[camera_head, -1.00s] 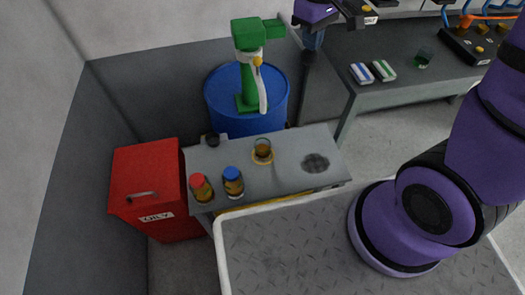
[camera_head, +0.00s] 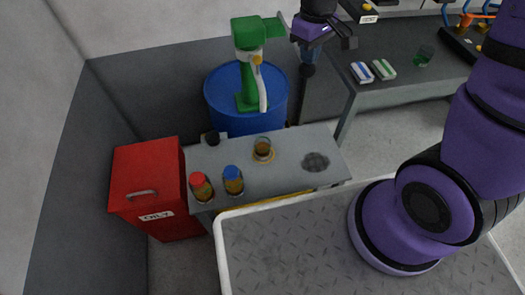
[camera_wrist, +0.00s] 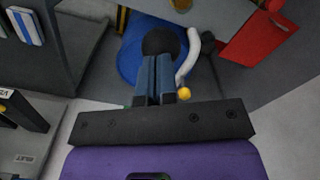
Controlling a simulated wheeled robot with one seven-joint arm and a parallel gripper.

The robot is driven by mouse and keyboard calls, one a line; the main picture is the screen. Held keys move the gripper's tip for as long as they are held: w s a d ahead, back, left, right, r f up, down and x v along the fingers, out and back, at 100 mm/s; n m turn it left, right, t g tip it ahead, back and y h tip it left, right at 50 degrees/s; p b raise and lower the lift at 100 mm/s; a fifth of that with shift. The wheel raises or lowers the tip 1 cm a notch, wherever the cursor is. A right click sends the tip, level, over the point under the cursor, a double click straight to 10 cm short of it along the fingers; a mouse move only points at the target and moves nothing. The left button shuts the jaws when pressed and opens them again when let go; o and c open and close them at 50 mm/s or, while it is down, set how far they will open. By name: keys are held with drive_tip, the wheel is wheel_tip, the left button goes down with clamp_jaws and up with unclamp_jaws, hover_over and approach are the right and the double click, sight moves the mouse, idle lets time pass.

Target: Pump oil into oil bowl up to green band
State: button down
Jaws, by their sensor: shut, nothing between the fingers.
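The green pump (camera_head: 249,45) stands on the blue drum (camera_head: 222,100), with a white spout hanging down its front and a yellow knob. A small glass bowl (camera_head: 263,146) with brown oil sits in a yellow ring on the grey bench; the green band cannot be made out. My gripper (camera_head: 308,54) is shut and empty, pointing down to the right of the pump and apart from it. In the wrist view its blue-grey fingers (camera_wrist: 155,60) meet in front of a dark round knob (camera_wrist: 160,42), with the white spout (camera_wrist: 188,58) to their right. Contact with the knob cannot be told.
A red-capped jar (camera_head: 200,187) and a blue-capped jar (camera_head: 233,181) stand on the bench (camera_head: 290,147), left of a dark round grate (camera_head: 315,162). A red bin (camera_head: 148,180) is at left. A dark table (camera_head: 400,50) at right holds small boxes.

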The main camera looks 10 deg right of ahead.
sight(307, 66)
drive_tip(key=shift+f, duration=1.75)
drive_tip(key=shift+r, duration=0.1)
wheel_tip(307, 66, up, 19)
drive_tip(key=w, duration=0.2)
idle(0.6)
drive_tip(key=shift+r, duration=0.1)
drive_tip(key=s+d+r+m+t, duration=0.1)
drive_tip(key=s+d+r+m, duration=0.1)
drive_tip(key=s, duration=0.5)
drive_tip(key=s+d+r+m+t, duration=0.2)
drive_tip(key=s, duration=0.5)
drive_tip(key=s+d+r+m+t, duration=0.1)
drive_tip(key=s+d+m+t, duration=0.1)
drive_tip(key=s, duration=0.5)
drive_tip(key=shift+d+r, duration=0.4)
drive_tip(key=shift+d, duration=0.05)
